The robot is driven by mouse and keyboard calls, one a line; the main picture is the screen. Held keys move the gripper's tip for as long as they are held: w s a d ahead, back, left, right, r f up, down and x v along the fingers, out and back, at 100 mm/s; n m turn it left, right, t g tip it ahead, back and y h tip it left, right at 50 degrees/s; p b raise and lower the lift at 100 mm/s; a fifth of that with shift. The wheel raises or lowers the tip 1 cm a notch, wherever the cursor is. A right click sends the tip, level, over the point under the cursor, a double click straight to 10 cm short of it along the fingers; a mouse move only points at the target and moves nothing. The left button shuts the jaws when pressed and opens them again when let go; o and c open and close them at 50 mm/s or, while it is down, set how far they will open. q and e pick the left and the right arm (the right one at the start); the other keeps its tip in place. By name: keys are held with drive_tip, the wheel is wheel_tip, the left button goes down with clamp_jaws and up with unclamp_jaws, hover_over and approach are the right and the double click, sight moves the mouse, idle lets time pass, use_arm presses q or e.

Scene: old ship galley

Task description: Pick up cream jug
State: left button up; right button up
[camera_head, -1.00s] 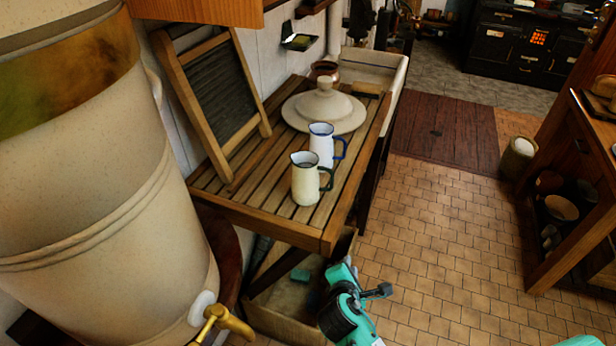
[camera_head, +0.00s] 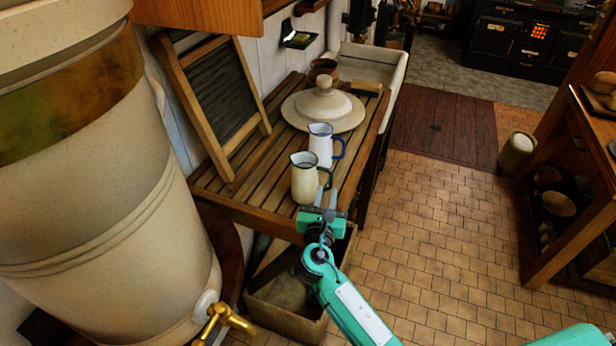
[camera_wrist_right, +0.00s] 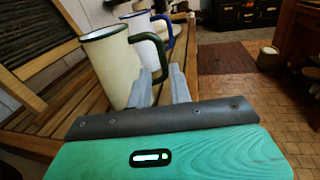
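The cream jug (camera_head: 304,182), with a dark rim and green handle, stands upright near the front edge of the slatted wooden table (camera_head: 255,212). It also shows in the wrist view (camera_wrist_right: 110,68). My right gripper (camera_head: 326,200) is at the jug's right side, by its handle. In the wrist view its two fingers (camera_wrist_right: 162,82) are apart, with the lower part of the green handle (camera_wrist_right: 158,50) showing at the gap. I cannot tell whether they touch it. My left gripper is not in view.
A white jug with a blue handle (camera_head: 321,144) stands just behind the cream jug. A washboard (camera_head: 215,100) leans at the left, and a big urn with a brass tap (camera_head: 90,200) fills the left side.

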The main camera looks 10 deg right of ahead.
sight(331, 180)
drive_tip(key=shift+x, duration=1)
drive_tip(key=shift+w+d+r+p, duration=0.2)
drive_tip(key=shift+w+r+p, duration=0.1)
drive_tip(key=shift+p, duration=0.25)
drive_tip(key=x, duration=0.1)
drive_tip(key=p+x, duration=0.2)
drive_tip(key=x, duration=0.1)
drive_tip(key=shift+d+r, duration=0.15)
drive_tip(key=shift+r, duration=0.1)
drive_tip(key=shift+w+f, duration=0.1)
drive_tip(key=shift+w, duration=0.1)
clamp_jaws()
